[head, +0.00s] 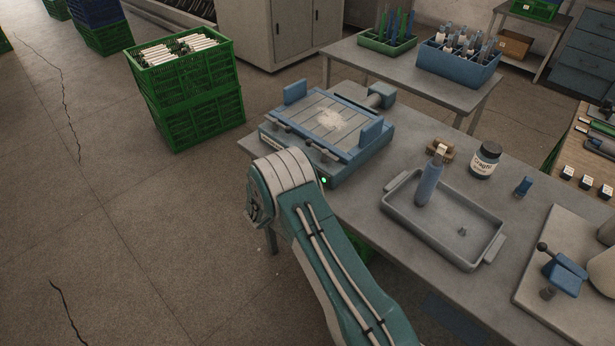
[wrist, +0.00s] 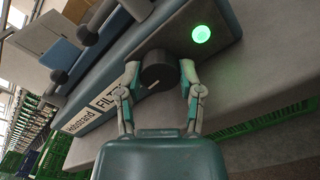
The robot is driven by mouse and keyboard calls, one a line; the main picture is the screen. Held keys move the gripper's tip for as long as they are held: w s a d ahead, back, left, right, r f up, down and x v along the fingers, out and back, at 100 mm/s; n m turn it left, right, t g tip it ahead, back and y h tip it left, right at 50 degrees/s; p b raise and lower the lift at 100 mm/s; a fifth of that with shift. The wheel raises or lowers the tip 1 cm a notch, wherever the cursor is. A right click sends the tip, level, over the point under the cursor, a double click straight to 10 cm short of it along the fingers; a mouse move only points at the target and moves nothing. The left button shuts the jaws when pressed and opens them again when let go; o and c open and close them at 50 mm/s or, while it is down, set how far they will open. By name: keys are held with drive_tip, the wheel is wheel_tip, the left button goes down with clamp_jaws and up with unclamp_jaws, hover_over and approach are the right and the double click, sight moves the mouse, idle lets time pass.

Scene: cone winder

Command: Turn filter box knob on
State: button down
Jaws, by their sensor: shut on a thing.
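The filter box (head: 335,122) is a blue and grey unit at the near left end of the grey table in the head view. Its front panel carries a lettered label, a black round knob and a green lamp. In the wrist view the black knob (wrist: 160,70) sits between the two fingers of my gripper (wrist: 158,80), which is shut on it. The green lamp (wrist: 201,34) is lit, and it also shows in the head view (head: 323,180). In the head view my own arm hides the knob and the gripper.
A grey tray (head: 470,259) with a blue cylinder (head: 429,182) and a dark labelled jar (head: 485,160) stand right of the filter box. Stacked green crates (head: 199,118) stand on the floor to the left. Open floor lies at the left.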

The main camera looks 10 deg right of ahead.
drive_tip(key=shift+a+f+m, duration=0.1)
drive_tip(key=shift+f+m, duration=0.1)
drive_tip(key=shift+m, duration=0.4)
drive_tip(key=c, duration=0.5)
unclamp_jaws()
drive_tip(key=shift+c, duration=0.2)
drive_tip(key=shift+r, duration=0.1)
drive_tip(key=shift+s+a, duration=0.1)
drive_tip(key=shift+a, duration=0.05)
drive_tip(key=v, duration=1.1)
drive_tip(key=shift+s+a, duration=0.2)
drive_tip(key=shift+a, duration=0.1)
